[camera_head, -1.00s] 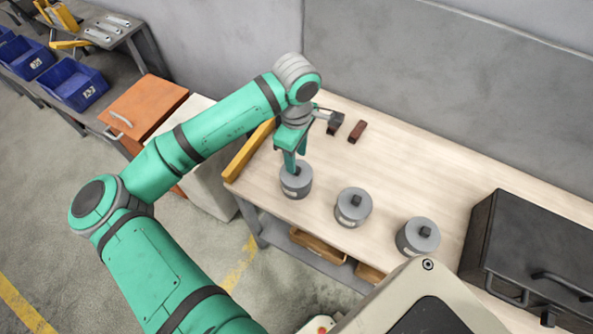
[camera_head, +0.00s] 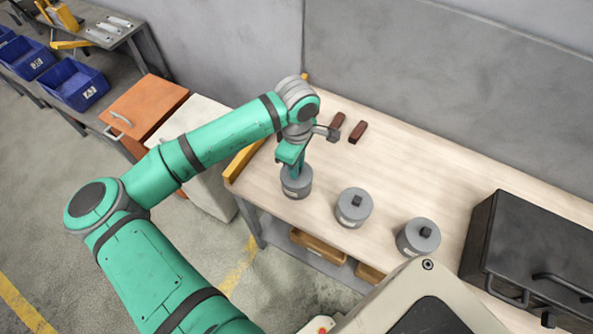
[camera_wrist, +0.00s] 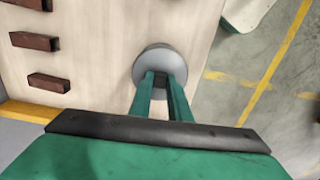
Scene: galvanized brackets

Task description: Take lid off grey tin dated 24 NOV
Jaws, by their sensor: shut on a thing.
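Three grey tins with flat round lids and dark square knobs stand in a row on the workbench: the left tin (camera_head: 298,190), the middle tin (camera_head: 352,215) and the right tin (camera_head: 418,245). Their pale labels are too small to read here. My gripper (camera_head: 295,172) points down onto the left tin, its fingers shut on that lid's knob, which they hide. In the wrist view, the fingers (camera_wrist: 162,78) reach the middle of the round grey lid (camera_wrist: 158,57). The lid appears seated on the tin; I see no gap.
Reddish-brown blocks (camera_head: 357,132) lie on the bench (camera_head: 430,180) behind the left tin. A yellow strip (camera_head: 245,160) edges the bench's left end. A dark metal box (camera_head: 530,250) with handles stands at the right.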

